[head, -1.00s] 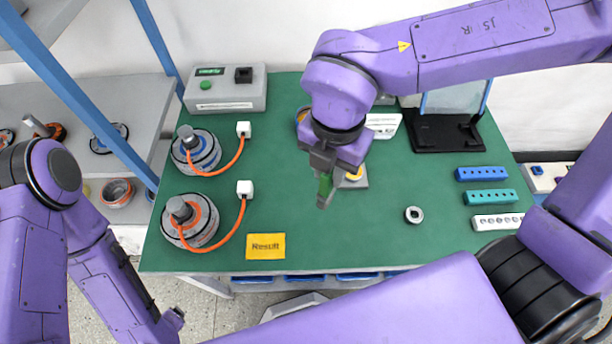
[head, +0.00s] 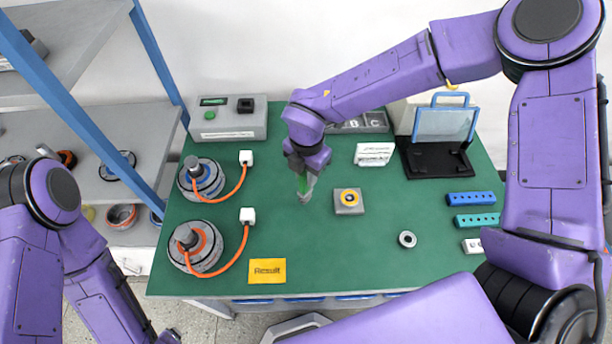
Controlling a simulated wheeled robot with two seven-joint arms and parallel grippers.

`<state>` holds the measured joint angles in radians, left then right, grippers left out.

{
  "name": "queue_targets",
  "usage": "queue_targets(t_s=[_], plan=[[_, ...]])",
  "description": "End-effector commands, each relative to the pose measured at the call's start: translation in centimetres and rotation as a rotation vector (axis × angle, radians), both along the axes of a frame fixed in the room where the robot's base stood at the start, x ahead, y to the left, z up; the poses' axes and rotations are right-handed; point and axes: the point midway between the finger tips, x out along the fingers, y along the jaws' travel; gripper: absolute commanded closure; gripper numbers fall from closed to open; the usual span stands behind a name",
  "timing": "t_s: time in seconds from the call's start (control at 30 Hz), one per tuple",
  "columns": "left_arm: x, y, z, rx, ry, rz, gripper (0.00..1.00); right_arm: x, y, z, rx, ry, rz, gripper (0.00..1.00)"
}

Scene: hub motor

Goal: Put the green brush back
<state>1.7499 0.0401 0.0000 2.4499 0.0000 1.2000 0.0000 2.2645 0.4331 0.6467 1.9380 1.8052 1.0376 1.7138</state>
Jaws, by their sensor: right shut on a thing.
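The green brush (head: 304,182) hangs from my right gripper (head: 303,168), which is shut on it. The brush points down over the green table (head: 330,248), left of a grey block with a yellow ring (head: 348,200). I cannot tell whether its tip touches the table. My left gripper (head: 170,337) is low at the left, off the front of the table, partly cut by the picture's lower edge; its jaw opening does not show clearly.
Two hub motors (head: 196,250) with orange cables stand at the left. A yellow Result card (head: 267,270) lies at the front. A grey tester (head: 226,118), a white box (head: 374,154) and a black stand (head: 434,159) are at the back. Coloured socket blocks (head: 474,198) lie at the right.

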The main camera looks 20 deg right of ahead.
Motion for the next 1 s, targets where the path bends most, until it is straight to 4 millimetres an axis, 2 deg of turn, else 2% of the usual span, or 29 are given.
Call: queue_targets(t_s=[0.1, 0.2, 0.57, 0.6, 0.67, 0.93, 1.0], plan=[[0.0, 0.0, 1.6, 0.000, 0.000, 0.000, 0.22, 0.3, 0.0, -1.5, -0.004, 0.006, 0.003, 1.00], [0.0, 0.0, 2.2, 0.000, 0.000, 0.000, 0.22, 0.3, 0.0, -3.0, -0.003, 0.002, 0.002, 1.00], [0.0, 0.0, 1.4, 0.000, 0.000, 0.000, 0.22, 0.4, 0.0, -4.0, 0.000, 0.000, 0.001, 1.00], [0.0, 0.0, 1.5, 0.000, 0.000, 0.000, 0.22, 0.4, 0.0, -3.9, 0.000, 0.000, 0.002, 0.69], [0.0, 0.0, 1.6, 0.000, 0.000, 0.000, 0.22, 0.4, 0.0, -3.9, 0.000, 0.000, 0.001, 0.49], [0.0, 0.0, 1.7, 0.000, 0.000, 0.000, 0.22, 0.4, 0.0, -3.8, 0.000, 0.000, 0.001, 0.49], [0.0, 0.0, 2.2, 0.000, 0.000, 0.000, 0.22, 0.4, 0.0, -3.2, -0.001, -0.001, 0.001, 0.49]])
